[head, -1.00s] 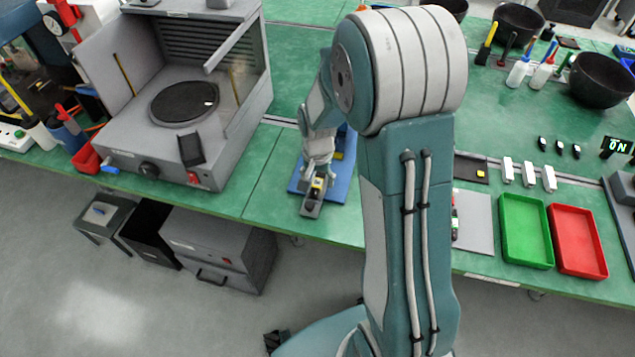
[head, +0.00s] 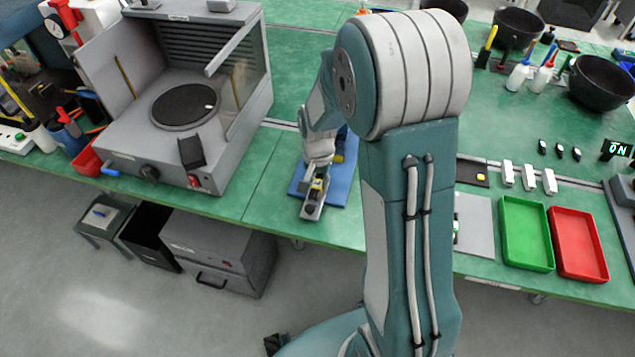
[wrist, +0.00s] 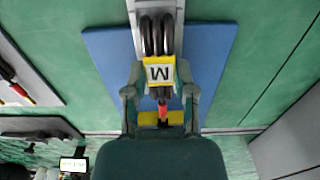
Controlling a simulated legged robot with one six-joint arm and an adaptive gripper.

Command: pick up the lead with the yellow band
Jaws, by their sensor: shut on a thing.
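The lead with the yellow band (wrist: 159,72) shows in the wrist view as a black looped cable with a yellow tag marked M and a red part below it. My gripper (wrist: 158,80) has a finger on each side of the yellow band and is shut on the lead. The loops lie over a grey channel-like holder (wrist: 182,8); I cannot tell whether they are clear of it.
A blue mat (head: 336,190) lies under the holder. A grey box-like station (head: 140,137) stands to the left. Right of my arm are a grey plate (head: 478,238), a green tray (head: 527,262) and a red tray (head: 582,272). The table between station and mat is clear.

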